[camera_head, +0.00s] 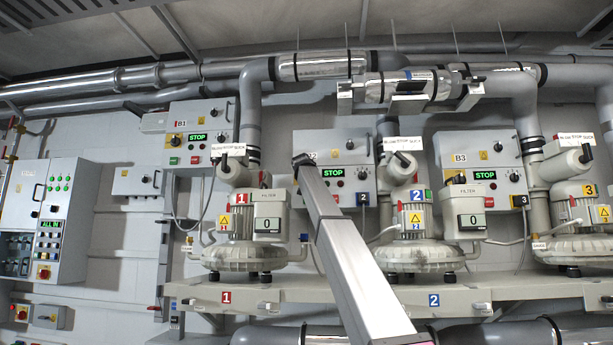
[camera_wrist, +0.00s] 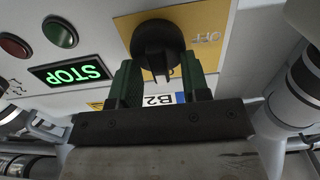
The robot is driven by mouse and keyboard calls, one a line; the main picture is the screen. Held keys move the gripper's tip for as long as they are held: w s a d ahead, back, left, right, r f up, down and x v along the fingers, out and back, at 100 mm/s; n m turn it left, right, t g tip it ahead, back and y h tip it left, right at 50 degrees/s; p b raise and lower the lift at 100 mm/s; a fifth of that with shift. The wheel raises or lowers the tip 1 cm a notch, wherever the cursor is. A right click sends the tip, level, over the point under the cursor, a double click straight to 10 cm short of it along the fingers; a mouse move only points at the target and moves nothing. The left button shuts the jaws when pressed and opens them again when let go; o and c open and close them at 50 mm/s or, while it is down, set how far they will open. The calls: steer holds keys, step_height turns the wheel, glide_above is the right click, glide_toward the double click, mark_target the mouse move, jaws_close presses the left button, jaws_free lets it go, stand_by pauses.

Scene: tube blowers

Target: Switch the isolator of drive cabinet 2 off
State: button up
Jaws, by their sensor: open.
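Drive cabinet 2, labelled B2 (camera_head: 352,186), is on the wall behind my raised arm in the head view. Its display reads STOP in green. In the wrist view, which shows the cabinet upside down, the isolator is a round black knob (camera_wrist: 156,38) on a yellow plate (camera_wrist: 208,24). The word OFF stands on the plate to the right of the knob. My gripper (camera_wrist: 159,68) is open, with one dark green finger on each side of the knob's lower part. I cannot tell whether the fingers touch it. The head view hides the isolator and my gripper behind my arm.
In the wrist view a green button (camera_wrist: 60,32) and a red button (camera_wrist: 14,45) sit left of the knob, near the STOP display (camera_wrist: 71,74). A grey pipe (camera_wrist: 300,90) runs close on the right. Blower 2 (camera_head: 408,240) stands below the cabinet.

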steer(key=shift+c, duration=0.3)
jaws_close()
steer(key=shift+a+f+n, duration=0.15)
steer(key=shift+f+n, duration=0.05)
steer(key=shift+n, duration=2.75)
steer(key=shift+a+f+n, duration=0.15)
steer(key=shift+a+n, duration=0.05)
steer(key=shift+n, duration=2.8)
steer(key=shift+a+f+n, duration=0.15)
steer(key=shift+f+n, duration=0.05)
steer(key=shift+n, duration=2.75)
